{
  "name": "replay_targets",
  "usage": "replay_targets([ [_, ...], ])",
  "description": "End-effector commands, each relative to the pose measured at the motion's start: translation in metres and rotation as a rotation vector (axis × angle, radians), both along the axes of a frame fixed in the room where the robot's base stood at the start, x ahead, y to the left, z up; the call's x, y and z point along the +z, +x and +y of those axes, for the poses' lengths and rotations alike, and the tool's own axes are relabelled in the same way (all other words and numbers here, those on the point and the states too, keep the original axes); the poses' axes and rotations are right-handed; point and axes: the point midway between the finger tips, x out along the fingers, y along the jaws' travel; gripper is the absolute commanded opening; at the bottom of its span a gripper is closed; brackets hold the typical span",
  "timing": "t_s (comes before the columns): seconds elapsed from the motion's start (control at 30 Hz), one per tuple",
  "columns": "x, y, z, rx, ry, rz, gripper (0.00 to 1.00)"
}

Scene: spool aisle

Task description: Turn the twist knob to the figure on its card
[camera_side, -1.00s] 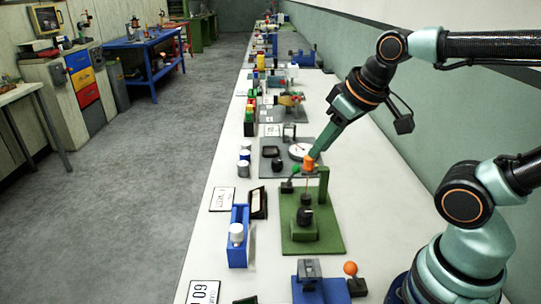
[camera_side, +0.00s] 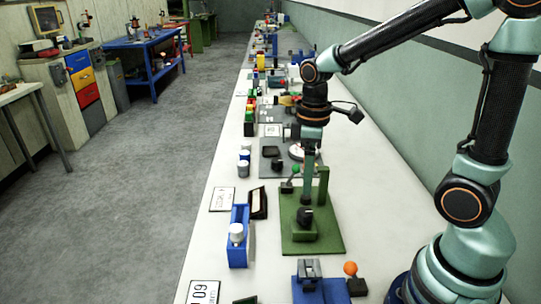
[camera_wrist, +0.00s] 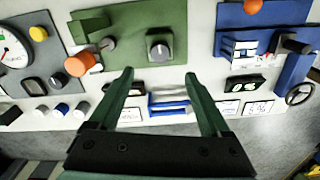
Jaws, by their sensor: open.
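The twist knob is a black knob (camera_side: 305,217) on a green board (camera_side: 327,241). In the wrist view the knob (camera_wrist: 160,49) shows a pale pointer line on its face, beyond the fingertips and between their lines. My gripper (camera_side: 307,200) points straight down just above the knob in the side view. In the wrist view my gripper (camera_wrist: 159,74) has its two green fingers apart with nothing between them. A dark card stand (camera_side: 258,203) leans beside the board; I cannot read a figure on it. Whether the fingers touch the knob is not clear.
A blue fixture with a white cylinder (camera_side: 237,234) stands left of the board. A blue block (camera_side: 311,275) and an orange ball lever (camera_side: 351,269) are in front. A gauge (camera_wrist: 14,47) and orange knob (camera_wrist: 80,64) lie left in the wrist view.

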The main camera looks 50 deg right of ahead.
Motion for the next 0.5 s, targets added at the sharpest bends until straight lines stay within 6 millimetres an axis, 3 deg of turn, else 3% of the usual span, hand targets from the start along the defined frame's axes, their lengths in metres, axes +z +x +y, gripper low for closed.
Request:
replay_targets([
  [0.3,-0.062,-0.002,0.0,-0.001,0.0,0.007,0.81],
  [0.5,-0.09,-0.001,0.0,-0.002,0.0,0.005,0.81],
])
